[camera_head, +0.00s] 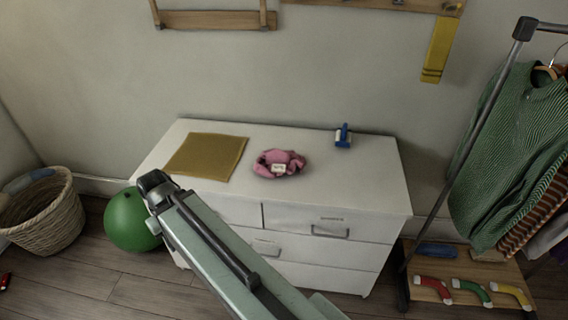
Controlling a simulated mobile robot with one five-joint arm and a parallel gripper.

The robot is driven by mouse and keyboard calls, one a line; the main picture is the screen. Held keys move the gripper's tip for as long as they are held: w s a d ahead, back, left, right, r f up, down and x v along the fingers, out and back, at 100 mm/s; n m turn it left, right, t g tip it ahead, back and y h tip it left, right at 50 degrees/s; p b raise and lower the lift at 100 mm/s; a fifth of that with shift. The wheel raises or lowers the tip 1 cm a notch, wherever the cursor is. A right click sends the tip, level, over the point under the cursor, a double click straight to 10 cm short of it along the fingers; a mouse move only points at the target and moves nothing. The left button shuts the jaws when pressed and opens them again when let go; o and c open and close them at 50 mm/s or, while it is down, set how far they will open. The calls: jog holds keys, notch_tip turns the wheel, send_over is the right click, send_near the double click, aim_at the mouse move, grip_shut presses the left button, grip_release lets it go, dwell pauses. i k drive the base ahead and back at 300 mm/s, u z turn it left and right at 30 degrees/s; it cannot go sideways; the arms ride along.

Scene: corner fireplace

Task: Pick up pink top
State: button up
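The pink top (279,163) lies crumpled on the white dresser (330,191), near the middle of its top. A small white patch shows on its front. My arm reaches up from the bottom of the head view toward the dresser's left front. The dark end of my arm (153,187) is in front of the dresser's left edge, left of the pink top and apart from it. The fingers of my gripper cannot be made out, and nothing is seen held there.
A mustard cloth (206,156) lies left of the pink top, and a blue item (343,136) stands behind right. A green ball (128,220) and wicker basket (45,212) are on the floor at left. A clothes rack (470,140) with garments stands at right.

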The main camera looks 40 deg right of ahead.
aim_at(272, 162)
jog(key=u, duration=0.1)
jog(key=i, duration=0.9)
jog(key=z, duration=0.1)
